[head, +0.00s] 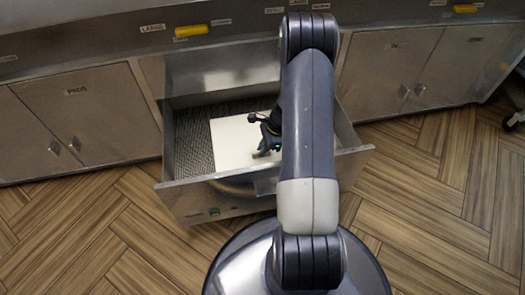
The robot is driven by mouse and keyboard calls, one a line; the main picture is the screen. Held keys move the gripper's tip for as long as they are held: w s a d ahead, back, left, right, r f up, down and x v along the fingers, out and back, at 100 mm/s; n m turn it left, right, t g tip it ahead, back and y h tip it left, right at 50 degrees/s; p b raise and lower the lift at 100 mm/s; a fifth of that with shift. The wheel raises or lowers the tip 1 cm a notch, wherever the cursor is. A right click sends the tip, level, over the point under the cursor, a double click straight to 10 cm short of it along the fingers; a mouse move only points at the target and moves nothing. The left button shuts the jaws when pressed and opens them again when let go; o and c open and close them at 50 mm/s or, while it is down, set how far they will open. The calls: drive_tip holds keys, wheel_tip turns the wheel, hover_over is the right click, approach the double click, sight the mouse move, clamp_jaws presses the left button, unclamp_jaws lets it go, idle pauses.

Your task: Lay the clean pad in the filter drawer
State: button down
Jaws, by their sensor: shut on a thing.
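The filter drawer (167,150) is pulled out from the range front, with a dark ribbed floor. A flat white pad (232,145) shows inside the drawer's outline, over the ribbed floor. Whether it rests on the floor or is held just above it, I cannot tell. My gripper (263,150) is over the pad's right part and shut on it. My arm hides the pad's right side and part of the drawer's right half.
A cabinet labelled PADS (85,115) is closed at the left. Closed cabinet doors (385,70) stand at the right. Yellow handles (191,31) sit on the panel above. The wood floor (110,235) before the drawer is clear. A dark wheeled item (514,120) stands at the right edge.

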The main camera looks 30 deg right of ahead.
drive_tip(key=shift+f, duration=0.1)
drive_tip(key=c, duration=1.5)
unclamp_jaws()
drive_tip(key=shift+f, duration=0.1)
drive_tip(key=shift+o, duration=0.2)
drive_tip(key=p+v, duration=0.5)
drive_tip(key=v, duration=0.7)
